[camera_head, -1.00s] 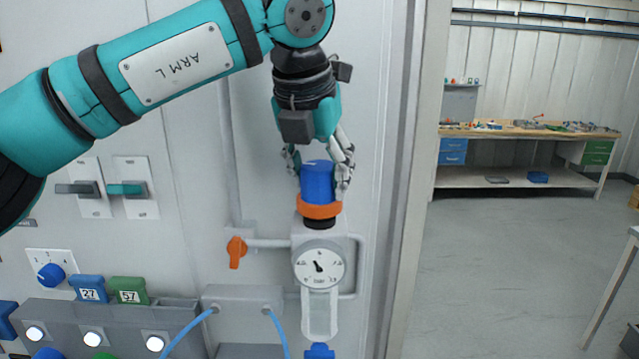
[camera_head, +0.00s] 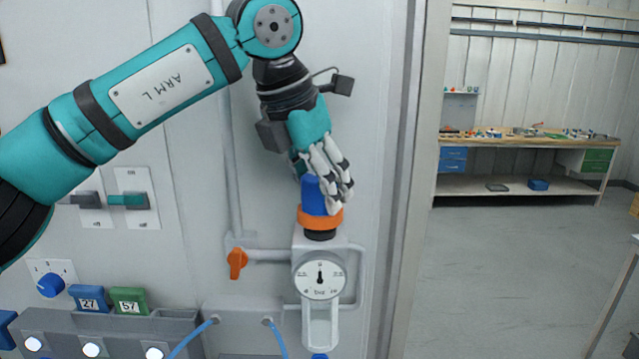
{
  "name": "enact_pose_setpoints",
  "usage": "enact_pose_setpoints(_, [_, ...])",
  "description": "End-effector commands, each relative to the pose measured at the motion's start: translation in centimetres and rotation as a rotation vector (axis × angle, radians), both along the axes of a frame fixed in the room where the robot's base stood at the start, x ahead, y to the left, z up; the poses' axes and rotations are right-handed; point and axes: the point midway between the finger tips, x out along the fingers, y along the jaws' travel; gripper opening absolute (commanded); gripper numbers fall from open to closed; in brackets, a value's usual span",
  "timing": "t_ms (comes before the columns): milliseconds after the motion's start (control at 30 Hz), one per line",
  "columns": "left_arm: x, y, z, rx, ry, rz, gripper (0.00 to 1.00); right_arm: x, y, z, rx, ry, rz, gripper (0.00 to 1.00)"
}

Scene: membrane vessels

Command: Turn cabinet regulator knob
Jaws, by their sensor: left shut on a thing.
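The blue regulator knob (camera_head: 313,196) stands upright on top of the regulator, above an orange ring (camera_head: 320,218). My left gripper (camera_head: 328,190) comes down on it from above and is shut on it. Its fingers cover the right part and the top of the knob. The round white gauge (camera_head: 320,276) below the knob has its black needle pointing almost straight up. My right gripper is not in view.
An orange valve handle (camera_head: 237,263) is left of the gauge. Switches (camera_head: 128,200), a small blue knob (camera_head: 51,284) and numbered blocks (camera_head: 128,300) lie further left. A workbench (camera_head: 520,140) stands far right, with open floor before it.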

Motion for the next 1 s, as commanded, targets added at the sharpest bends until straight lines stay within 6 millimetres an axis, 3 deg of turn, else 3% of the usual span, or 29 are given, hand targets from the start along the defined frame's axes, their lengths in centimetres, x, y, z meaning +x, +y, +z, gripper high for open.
enact_pose_setpoints(233, [0.0,0.0,0.1,-0.002,-0.002,0.002,0.16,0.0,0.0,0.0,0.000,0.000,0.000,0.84])
enact_pose_setpoints(267, [0.0,0.0,0.1,-0.002,-0.002,0.002,0.51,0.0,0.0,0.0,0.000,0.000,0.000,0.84])
enact_pose_setpoints(433, [0.0,0.0,0.1,-0.001,-0.002,0.002,0.72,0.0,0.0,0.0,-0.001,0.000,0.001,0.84])
enact_pose_setpoints(800, [0.0,0.1,0.2,-0.001,-0.002,0.004,0.72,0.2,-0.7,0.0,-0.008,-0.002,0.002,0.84])
enact_pose_setpoints(1000, [-0.5,0.6,2.1,-0.003,-0.003,0.004,0.72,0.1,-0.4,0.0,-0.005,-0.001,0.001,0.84])
